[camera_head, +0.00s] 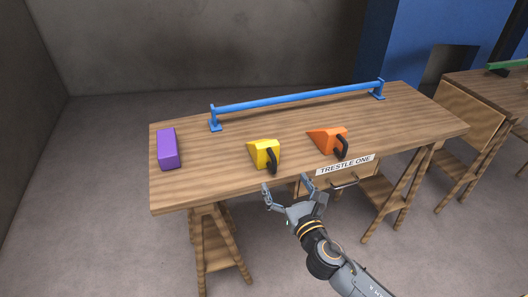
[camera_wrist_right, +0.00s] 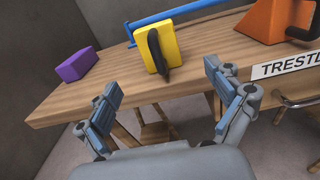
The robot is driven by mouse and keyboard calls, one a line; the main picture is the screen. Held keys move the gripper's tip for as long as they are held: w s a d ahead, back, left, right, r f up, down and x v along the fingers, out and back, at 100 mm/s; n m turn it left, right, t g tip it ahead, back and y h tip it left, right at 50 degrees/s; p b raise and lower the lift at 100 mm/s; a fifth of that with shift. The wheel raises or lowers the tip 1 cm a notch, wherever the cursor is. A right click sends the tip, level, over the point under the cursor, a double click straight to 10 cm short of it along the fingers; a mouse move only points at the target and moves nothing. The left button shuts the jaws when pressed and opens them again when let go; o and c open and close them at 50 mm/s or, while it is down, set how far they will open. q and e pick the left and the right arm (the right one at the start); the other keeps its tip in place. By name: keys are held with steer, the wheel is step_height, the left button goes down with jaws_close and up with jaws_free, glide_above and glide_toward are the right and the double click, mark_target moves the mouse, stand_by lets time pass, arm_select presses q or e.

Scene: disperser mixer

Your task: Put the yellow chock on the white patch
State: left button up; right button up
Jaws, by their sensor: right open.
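The yellow chock (camera_head: 262,152) is a wedge with a black handle on its near face. It stands near the front edge of the wooden trestle table, left of the label reading TRESTLE ONE. It also shows in the right wrist view (camera_wrist_right: 157,47), ahead of and between the open fingers. My right gripper (camera_head: 287,186) is open and empty, in front of the table edge, just below and right of the yellow chock, apart from it. It also shows in the wrist view (camera_wrist_right: 163,100). I see no white patch on the table. My left gripper is not in view.
The table (camera_head: 215,180) also bears an orange chock (camera_head: 326,140) to the right, a purple block (camera_head: 168,148) at the left and a blue rail (camera_head: 300,97) along the back. Another table (camera_head: 490,95) stands at right.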

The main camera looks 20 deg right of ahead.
mark_target(266, 150)
steer(key=w, duration=0.8)
steer(key=shift+w+a, duration=0.2)
steer(key=shift+w, duration=0.05)
steer(key=w, duration=0.5)
steer(key=shift+a+r, duration=0.1)
steer(key=shift+a, duration=0.15)
steer(key=shift+c, duration=0.5)
steer(key=c, duration=1.4)
steer(key=shift+r, duration=0.1)
steer(key=c, duration=0.4)
steer(key=shift+o, duration=0.2)
steer(key=shift+r, duration=0.1)
